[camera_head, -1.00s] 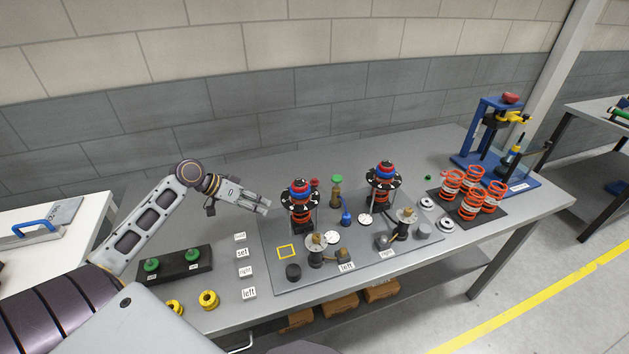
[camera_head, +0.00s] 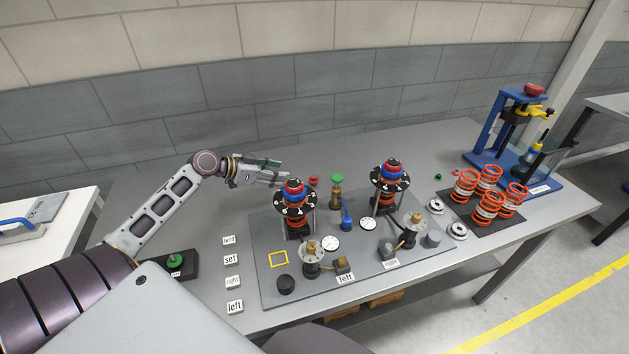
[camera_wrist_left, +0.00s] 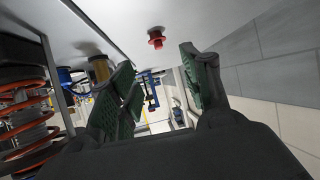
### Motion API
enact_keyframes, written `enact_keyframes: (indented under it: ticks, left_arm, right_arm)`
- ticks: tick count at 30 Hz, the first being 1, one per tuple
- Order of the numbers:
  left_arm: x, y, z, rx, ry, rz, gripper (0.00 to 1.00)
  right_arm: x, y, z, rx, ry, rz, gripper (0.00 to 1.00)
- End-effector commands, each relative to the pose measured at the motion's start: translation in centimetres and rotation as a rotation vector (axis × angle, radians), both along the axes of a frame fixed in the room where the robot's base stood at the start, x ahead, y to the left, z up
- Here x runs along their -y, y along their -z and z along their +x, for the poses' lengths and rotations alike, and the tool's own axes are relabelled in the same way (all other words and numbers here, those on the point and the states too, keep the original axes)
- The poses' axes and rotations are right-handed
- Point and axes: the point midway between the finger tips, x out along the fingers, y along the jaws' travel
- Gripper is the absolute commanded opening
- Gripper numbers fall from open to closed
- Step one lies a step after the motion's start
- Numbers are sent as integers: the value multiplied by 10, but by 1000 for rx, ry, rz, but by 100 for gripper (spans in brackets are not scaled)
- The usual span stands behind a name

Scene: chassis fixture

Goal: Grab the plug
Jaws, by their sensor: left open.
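A small red flanged piece (camera_head: 314,181), which looks like the plug, stands on the grey table behind the fixture plate, just right of my left gripper (camera_head: 282,173). In the left wrist view the red plug (camera_wrist_left: 156,38) lies ahead, between the lines of the two green-padded fingers and beyond their tips. My left gripper (camera_wrist_left: 163,72) is open and empty, apart from the plug. It reaches in above the back of the near strut assembly (camera_head: 294,205). My right gripper is not in view.
A second strut assembly (camera_head: 389,190), a green-topped brass fitting (camera_head: 337,190) and a blue bottle-like part (camera_head: 346,219) stand on the fixture plate (camera_head: 300,291). Orange springs (camera_head: 466,186) and a blue press (camera_head: 480,160) stand to the right. The table behind the plate is mostly clear.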

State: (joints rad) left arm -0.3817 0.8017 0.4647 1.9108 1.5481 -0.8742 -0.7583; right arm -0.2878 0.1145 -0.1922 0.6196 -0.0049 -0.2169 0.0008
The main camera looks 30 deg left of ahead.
Motion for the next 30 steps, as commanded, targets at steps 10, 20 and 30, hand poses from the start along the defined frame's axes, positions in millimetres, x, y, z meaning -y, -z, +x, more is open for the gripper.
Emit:
enact_keyframes:
  ticks: [10,20,30]
  left_arm:
    - [3,2,5,-1,-1,-2,48]
    - [14,14,25,-1,-1,-2,48]
    - [25,27,44,-2,0,-1,48]
  right_arm:
    - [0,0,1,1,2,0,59]
    - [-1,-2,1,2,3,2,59]
    - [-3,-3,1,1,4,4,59]
